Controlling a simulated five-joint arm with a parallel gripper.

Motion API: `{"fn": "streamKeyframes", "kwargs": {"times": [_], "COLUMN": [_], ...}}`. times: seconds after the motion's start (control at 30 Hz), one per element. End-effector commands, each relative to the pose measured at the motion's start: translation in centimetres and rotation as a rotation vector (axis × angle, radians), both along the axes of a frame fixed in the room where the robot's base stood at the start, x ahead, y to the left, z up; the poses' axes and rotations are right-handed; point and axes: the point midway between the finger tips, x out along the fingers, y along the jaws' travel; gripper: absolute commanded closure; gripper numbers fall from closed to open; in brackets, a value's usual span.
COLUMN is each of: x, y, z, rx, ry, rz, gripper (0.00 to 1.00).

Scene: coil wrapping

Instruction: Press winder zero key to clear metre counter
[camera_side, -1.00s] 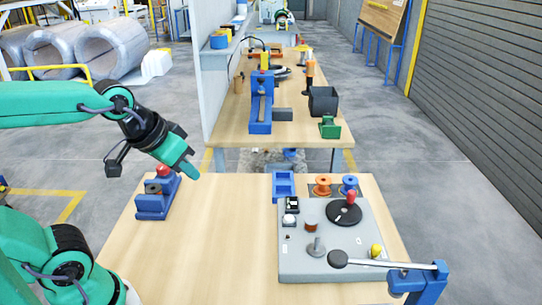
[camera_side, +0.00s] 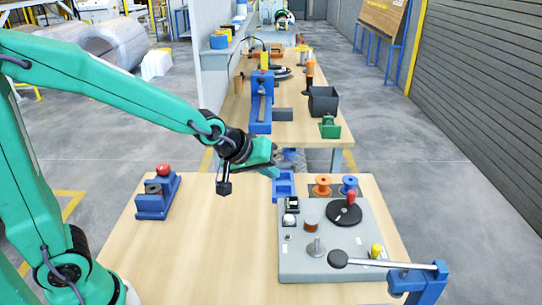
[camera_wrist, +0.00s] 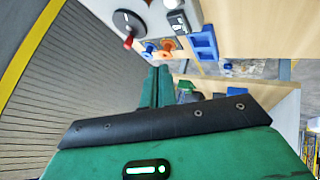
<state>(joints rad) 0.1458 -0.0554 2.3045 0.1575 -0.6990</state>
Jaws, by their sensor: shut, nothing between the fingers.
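The winder is a grey flat unit (camera_side: 345,262) on the right of the near table, with a black turntable (camera_side: 344,212) and red knob. A small black counter box (camera_side: 292,203) sits at its far left corner, with a round whitish key (camera_side: 289,219) just in front of it. In the wrist view, the counter box (camera_wrist: 180,22) and pale key (camera_wrist: 172,4) show at the top edge. My gripper (camera_side: 274,171) is shut and empty, in the air by the blue tray, beyond and left of the counter. Its green fingers (camera_wrist: 156,85) lie together in the wrist view.
A blue tray (camera_side: 283,186), an orange spool (camera_side: 322,185) and a blue spool (camera_side: 348,184) stand behind the winder. A lever on a blue bracket (camera_side: 420,283) is at front right. A blue block with a red button (camera_side: 157,195) is at left. The table's middle is clear.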

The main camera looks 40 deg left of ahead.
Motion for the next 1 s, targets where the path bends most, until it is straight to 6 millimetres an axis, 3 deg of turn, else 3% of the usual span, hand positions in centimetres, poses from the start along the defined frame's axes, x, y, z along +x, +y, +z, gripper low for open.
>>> {"fn": "streamKeyframes", "kwargs": {"times": [0.2, 0.4, 1.0], "x": [2.5, 3.6, 3.8], "y": [-1.5, -2.2, -2.3], "z": [-2.1, -3.0, -3.4], "rx": [-0.079, -0.121, -0.129], "ry": [-0.023, -0.037, -0.040], "rz": [0.055, 0.083, 0.089], "gripper": [1.00, 1.00, 1.00]}}
